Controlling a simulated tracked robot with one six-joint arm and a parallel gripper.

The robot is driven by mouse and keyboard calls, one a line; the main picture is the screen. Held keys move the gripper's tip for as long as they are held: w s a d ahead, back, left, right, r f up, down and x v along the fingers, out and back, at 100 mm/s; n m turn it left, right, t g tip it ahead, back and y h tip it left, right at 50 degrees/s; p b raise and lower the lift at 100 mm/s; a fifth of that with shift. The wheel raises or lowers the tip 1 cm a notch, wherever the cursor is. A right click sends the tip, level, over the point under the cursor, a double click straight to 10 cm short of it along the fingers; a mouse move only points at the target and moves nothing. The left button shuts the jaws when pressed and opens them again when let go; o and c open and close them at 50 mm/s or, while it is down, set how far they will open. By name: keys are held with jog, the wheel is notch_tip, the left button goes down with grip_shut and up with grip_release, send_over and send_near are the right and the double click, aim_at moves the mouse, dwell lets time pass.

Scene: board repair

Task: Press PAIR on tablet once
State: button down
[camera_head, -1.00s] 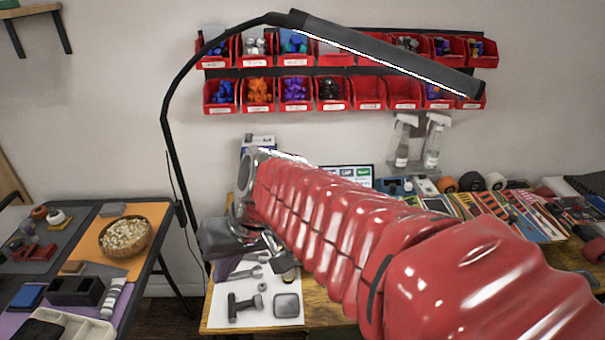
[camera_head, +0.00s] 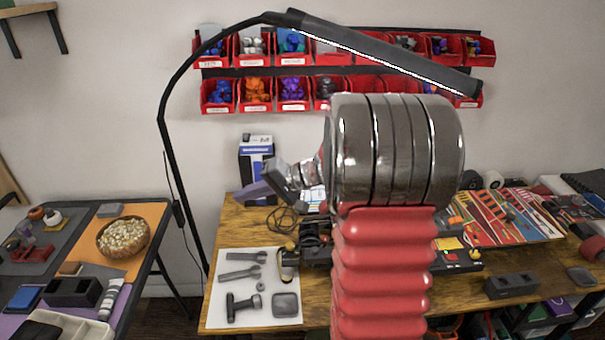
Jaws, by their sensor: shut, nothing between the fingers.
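The tablet and its PAIR button do not show clearly now; my large grey wrist and red arm cover the middle of the bench, where a screen with coloured buttons stood a second ago. My gripper (camera_head: 248,192) is left of the wrist, with its dark fingers pointing left, just in front of the blue and white box. It is shut and empty, above the back left of the bench. I cannot tell its exact distance from the tablet.
A white sheet with tools (camera_head: 228,312) lies at the bench's front left. A blue and white box (camera_head: 256,155) stands at the back. A black lamp (camera_head: 165,105) arches overhead. Red bins (camera_head: 220,108) hang on the wall. Colourful boards (camera_head: 510,218) lie at right.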

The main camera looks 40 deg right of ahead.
jog(key=w+d+f+m+t+h, duration=0.1)
jog(key=d+f+m+t+h, duration=0.1)
jog(key=d, duration=1.1)
jog(key=w+d+f+m+t+h, duration=0.1)
jog(key=d+f+m+t+h, duration=0.2)
jog(key=d, duration=1.1)
notch_tip(320, 180, down, 4)
jog(key=shift+w+r+m+t, duration=0.1)
jog(key=shift+w+m+t, duration=0.15)
jog(key=shift+m+t, duration=0.55)
jog(key=shift+w, duration=0.1)
jog(key=w+d+f, duration=0.4)
jog(key=w, duration=0.2)
jog(key=shift+w+d+f, duration=0.15)
jog(key=shift+w+d, duration=0.1)
